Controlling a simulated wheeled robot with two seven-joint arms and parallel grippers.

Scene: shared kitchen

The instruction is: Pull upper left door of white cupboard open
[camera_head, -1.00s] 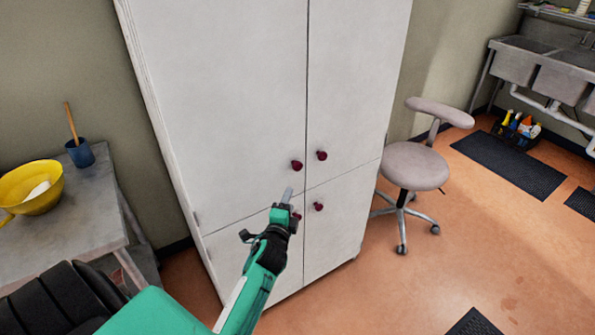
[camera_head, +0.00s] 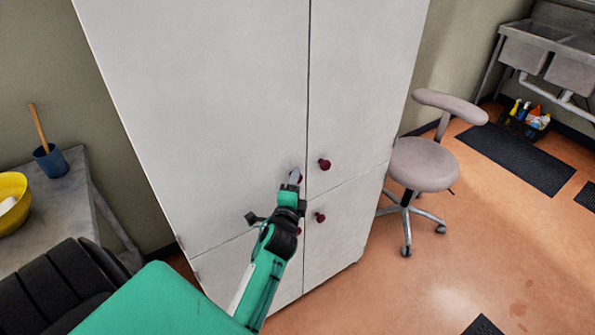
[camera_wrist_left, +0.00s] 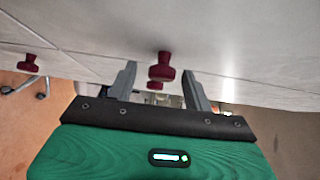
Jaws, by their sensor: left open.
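The white cupboard (camera_head: 215,100) stands in front of me with all its doors shut. Its upper left door (camera_head: 200,130) has a dark red knob near its lower right corner, mostly hidden behind my gripper in the head view. In the left wrist view a dark red knob (camera_wrist_left: 161,68) sits between the open fingers, apart from both, with another red shape just below it. My left gripper (camera_head: 294,176) is open at the upper left knob. The upper right door's knob (camera_head: 324,164) is just to the right. My right gripper is not in view.
A grey table (camera_head: 50,215) with a yellow bowl (camera_head: 12,200) and a blue cup (camera_head: 50,161) stands left of the cupboard. A stool (camera_head: 422,165) stands close on the right. The floor at the lower right is mostly clear.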

